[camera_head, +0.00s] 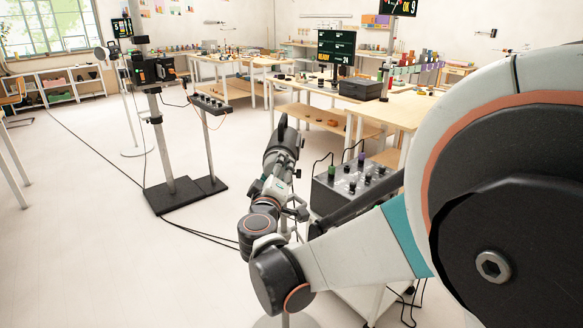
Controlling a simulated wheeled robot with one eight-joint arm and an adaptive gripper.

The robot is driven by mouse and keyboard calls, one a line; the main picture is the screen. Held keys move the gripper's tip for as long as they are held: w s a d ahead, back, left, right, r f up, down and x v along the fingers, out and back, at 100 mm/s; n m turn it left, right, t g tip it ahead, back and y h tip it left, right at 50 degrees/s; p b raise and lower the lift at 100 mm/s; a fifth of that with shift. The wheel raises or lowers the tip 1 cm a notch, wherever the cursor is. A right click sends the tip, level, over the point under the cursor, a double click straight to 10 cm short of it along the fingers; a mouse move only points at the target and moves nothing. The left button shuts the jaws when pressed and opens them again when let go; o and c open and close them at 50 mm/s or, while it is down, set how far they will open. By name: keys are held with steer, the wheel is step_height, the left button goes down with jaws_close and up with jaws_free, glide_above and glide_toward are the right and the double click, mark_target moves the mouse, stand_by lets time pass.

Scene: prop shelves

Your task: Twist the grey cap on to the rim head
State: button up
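My gripper (283,127) is at the middle of the head view, at the far end of my arm. It is dark and seen from behind, pointing away from me. Its fingers overlap in this view, so I cannot see whether they are apart or whether anything is between them. I cannot make out the grey cap; it may be hidden by my gripper or wrist. I cannot pick out the rim head with certainty either. A thin stand (285,320) with a round grey base shows below my wrist, and its upper part is hidden behind my arm.
A dark control box (350,186) with several knobs stands close right of my gripper. Work tables (405,108) stand behind. The floor (90,260) at lower left is clear.

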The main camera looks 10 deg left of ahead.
stand_by(0.3)
steer(key=shift+w+m, duration=0.1)
steer(key=shift+m, duration=1.4)
steer(key=shift+m, duration=1.5)
steer(key=shift+w+r+m, duration=0.1)
steer(key=shift+m, duration=1.4)
steer(key=shift+a, duration=0.1)
